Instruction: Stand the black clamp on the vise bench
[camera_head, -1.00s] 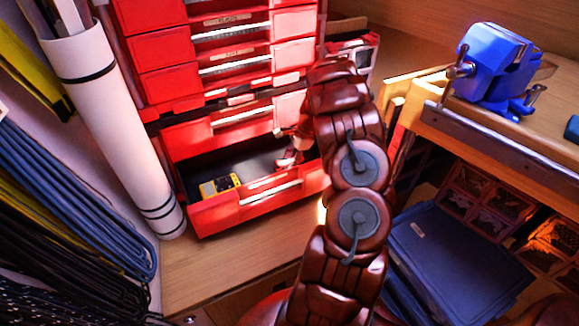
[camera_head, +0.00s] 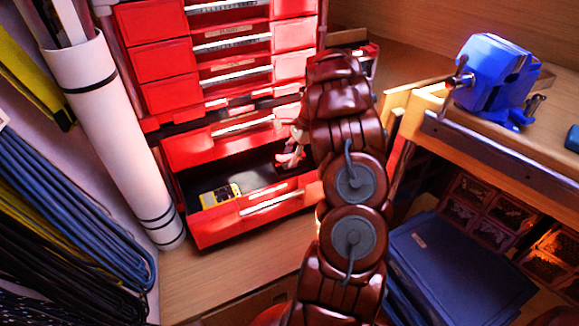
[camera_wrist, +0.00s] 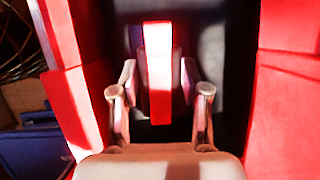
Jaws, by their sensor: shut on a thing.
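My gripper (camera_head: 290,157) is at the right part of the open red drawer (camera_head: 225,226), over its dark inside.
A yellow meter (camera_head: 220,194) lies in the drawer's left part. Closed red drawers (camera_head: 165,66) rise above. A white roll (camera_head: 115,135) and hanging coiled lines (camera_head: 70,210) fill the left. Blue bins (camera_head: 455,265) sit under the bench. The bench top left of the vise looks narrow.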

